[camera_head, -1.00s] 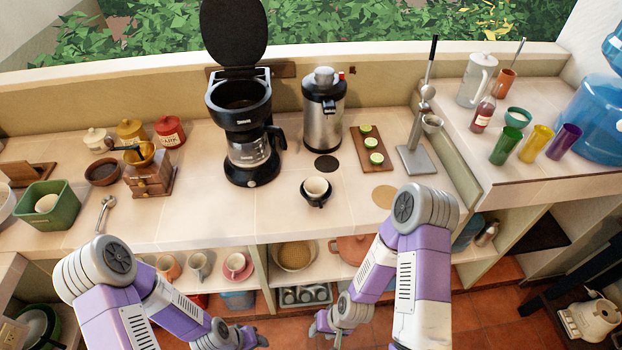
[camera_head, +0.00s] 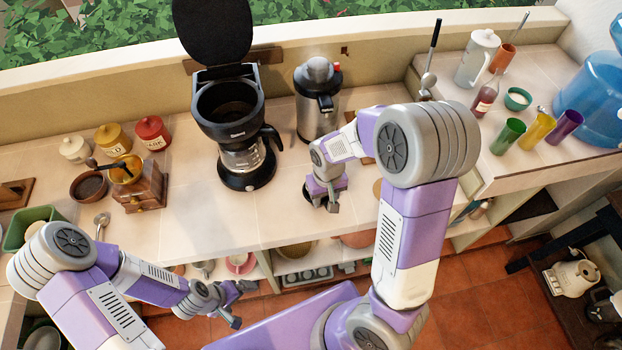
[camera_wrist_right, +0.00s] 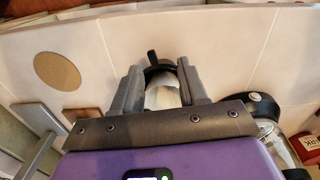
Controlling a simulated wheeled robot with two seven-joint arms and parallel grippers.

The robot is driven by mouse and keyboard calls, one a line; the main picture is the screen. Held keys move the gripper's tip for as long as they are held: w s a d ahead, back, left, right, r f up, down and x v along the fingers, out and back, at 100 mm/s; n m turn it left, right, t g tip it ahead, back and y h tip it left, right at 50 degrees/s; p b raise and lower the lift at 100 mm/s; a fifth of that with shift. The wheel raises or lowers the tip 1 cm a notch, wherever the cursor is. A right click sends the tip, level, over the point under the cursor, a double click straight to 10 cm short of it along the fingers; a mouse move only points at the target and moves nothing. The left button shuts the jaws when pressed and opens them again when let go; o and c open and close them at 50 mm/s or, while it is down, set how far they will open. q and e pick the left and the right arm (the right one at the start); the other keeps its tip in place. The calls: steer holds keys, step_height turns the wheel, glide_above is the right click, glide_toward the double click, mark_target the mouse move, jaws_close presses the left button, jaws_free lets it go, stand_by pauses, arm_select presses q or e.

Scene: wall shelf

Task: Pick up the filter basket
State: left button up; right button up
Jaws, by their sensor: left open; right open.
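The filter basket (camera_wrist_right: 164,93), a black cup with a handle and a pale filter inside, stands on the counter in the right wrist view. It lies between the two spread fingers of my right gripper (camera_wrist_right: 158,70), with its handle pointing away. In the head view my right gripper (camera_head: 325,193) points down over the basket and hides most of it. The right gripper is open; I cannot tell whether its fingers touch the basket. My left gripper (camera_head: 239,304) is open and empty in front of the counter's edge.
The coffee maker (camera_head: 240,140) stands left of the right gripper with its lid up. The wooden grinder (camera_head: 143,190) and several jars are at the left. Bare counter (camera_head: 215,215) lies left of the basket.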

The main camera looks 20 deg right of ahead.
step_height(320, 180, down, 7)
steer(key=shift+w+r+b, duration=0.1)
steer(key=shift+w+b, duration=0.05)
steer(key=shift+b, duration=0.4)
jaws_close()
